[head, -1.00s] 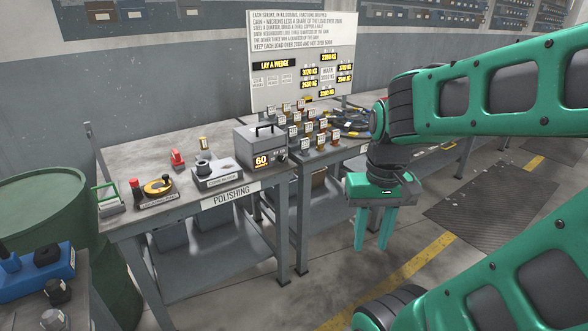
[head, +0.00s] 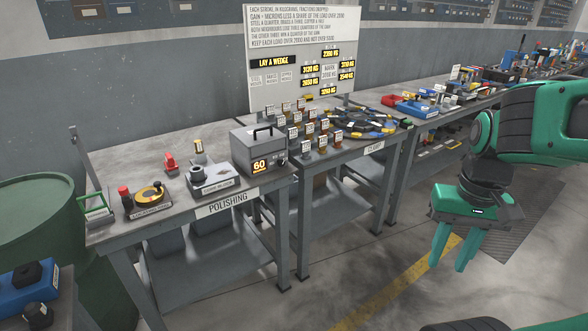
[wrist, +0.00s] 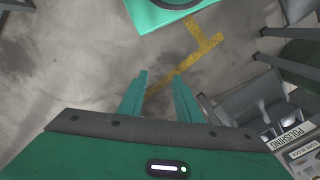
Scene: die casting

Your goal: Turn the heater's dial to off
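The heater appears to be the grey box (head: 258,150) with a black handle and a lit orange display reading 60, on the polishing bench. A small dark dial (head: 281,161) sits at the right of its front face; its setting is too small to read. My gripper (head: 452,262) hangs over the floor to the right of the benches, well apart from the heater, fingers pointing down. In the wrist view its fingers (wrist: 160,97) are apart with nothing between them, only floor beneath.
Several small labelled blocks stand right of the heater. A green drum (head: 40,225) stands at left. Floor under my gripper is clear.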

